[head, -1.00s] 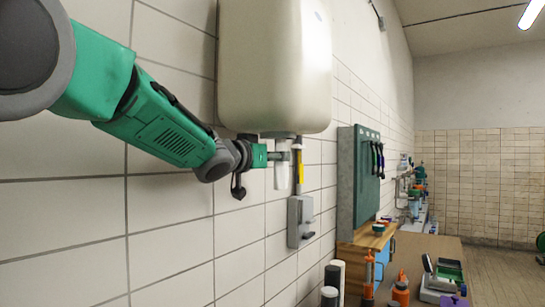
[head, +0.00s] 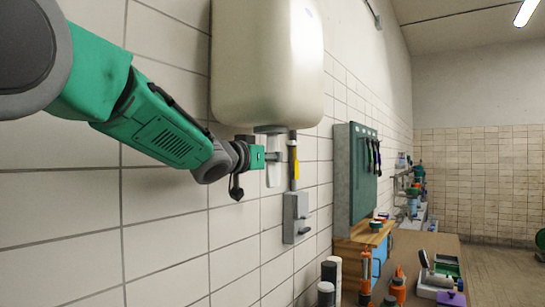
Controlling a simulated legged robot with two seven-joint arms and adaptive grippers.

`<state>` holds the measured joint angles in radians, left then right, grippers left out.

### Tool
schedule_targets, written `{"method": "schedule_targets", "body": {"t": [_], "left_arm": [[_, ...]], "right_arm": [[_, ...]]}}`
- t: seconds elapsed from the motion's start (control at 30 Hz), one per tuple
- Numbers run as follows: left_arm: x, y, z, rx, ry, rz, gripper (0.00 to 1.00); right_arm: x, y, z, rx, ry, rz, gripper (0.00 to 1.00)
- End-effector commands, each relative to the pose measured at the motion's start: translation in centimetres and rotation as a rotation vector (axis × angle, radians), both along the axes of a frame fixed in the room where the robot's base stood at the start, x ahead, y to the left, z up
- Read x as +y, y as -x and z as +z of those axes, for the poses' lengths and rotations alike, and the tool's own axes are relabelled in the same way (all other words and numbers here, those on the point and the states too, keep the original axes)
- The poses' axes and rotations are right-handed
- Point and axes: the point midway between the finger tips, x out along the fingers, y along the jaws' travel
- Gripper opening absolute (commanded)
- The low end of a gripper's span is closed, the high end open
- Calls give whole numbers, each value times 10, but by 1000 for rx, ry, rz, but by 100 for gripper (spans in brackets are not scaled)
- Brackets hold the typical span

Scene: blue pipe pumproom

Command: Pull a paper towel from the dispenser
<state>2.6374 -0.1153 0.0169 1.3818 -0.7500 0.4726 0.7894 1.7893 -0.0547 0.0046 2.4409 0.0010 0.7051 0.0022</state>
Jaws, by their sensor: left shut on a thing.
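The dispenser (head: 268,70) is a large cream-coloured box on the tiled wall, at the top centre of the head view. A white paper towel (head: 273,173) hangs below its underside. My left gripper (head: 278,157) reaches in from the left, just under the dispenser. It is shut on the paper towel, though its fingers are small and partly hard to make out. My right gripper is not in view.
A grey wall box (head: 296,217) with a pipe and yellow marking sits below and right of the dispenser. A green tool board (head: 357,175) stands farther along the wall. A workbench (head: 425,255) holds bottles and tools at the lower right.

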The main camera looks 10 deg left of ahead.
Motion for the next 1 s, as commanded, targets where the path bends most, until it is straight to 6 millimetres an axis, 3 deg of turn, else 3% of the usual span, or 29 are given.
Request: {"method": "schedule_targets", "body": {"t": [0.03, 0.2, 0.73, 1.0], "left_arm": [[-1, -1, -16, 19, -3, 0, 0], [-1, -2, -28, 21, -3, 0, 0], [-2, -2, -60, 22, -4, 0, 0], [-2, -2, -65, 22, -5, 0, 0]], "right_arm": [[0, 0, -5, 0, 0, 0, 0], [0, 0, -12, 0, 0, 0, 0], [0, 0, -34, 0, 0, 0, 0], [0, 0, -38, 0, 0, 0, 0]]}}
